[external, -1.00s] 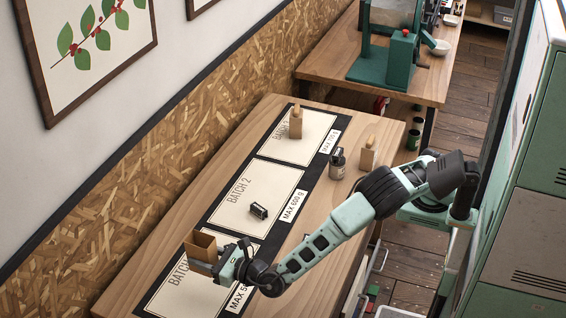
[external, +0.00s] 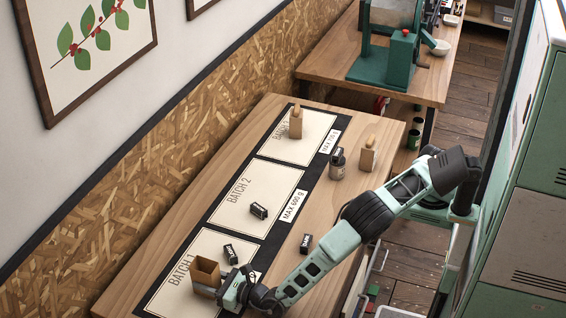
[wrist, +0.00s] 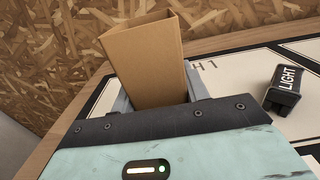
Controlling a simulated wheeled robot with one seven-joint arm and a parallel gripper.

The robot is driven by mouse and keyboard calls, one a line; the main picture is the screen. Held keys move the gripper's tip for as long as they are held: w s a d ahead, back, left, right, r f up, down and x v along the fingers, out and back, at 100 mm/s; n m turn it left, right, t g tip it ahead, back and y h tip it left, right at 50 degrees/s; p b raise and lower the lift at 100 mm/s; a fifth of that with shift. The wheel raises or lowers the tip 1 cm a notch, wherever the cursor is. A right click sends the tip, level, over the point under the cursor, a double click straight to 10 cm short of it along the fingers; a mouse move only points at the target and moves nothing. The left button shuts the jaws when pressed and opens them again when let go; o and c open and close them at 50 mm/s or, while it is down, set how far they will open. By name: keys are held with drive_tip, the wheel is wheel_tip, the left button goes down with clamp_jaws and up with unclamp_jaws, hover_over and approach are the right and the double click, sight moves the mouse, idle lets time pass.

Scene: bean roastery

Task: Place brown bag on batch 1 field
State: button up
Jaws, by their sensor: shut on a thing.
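The brown bag (external: 206,274) is an open-topped paper bag, upright and slightly tilted in the wrist view (wrist: 146,62). My gripper (external: 213,290) is shut on it, with a grey finger on each side in the wrist view (wrist: 158,98). The bag is low over the cream batch 1 field (external: 202,243), near its middle. Its base is hidden, so I cannot tell whether it touches the field. The wrist view shows part of the field (wrist: 220,75) behind and right of the bag. A black block (external: 231,254) marked LIGHT (wrist: 285,88) lies on the field beside the bag.
A second black block (external: 258,211) lies on the batch 2 field (external: 265,185). A third (external: 305,243) lies on bare wood right of the mat. A small brown bag (external: 296,124) stands on the far field.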

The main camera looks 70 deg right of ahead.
drive_tip(key=shift+f, duration=0.15)
drive_tip(key=o, duration=0.9)
drive_tip(key=shift+o, duration=0.2)
drive_tip(key=shift+r, duration=0.3)
drive_tip(key=s+b, duration=0.1)
drive_tip(key=s, duration=1.1)
drive_tip(key=shift+f+b, duration=0.15)
drive_tip(key=shift+b, duration=0.15)
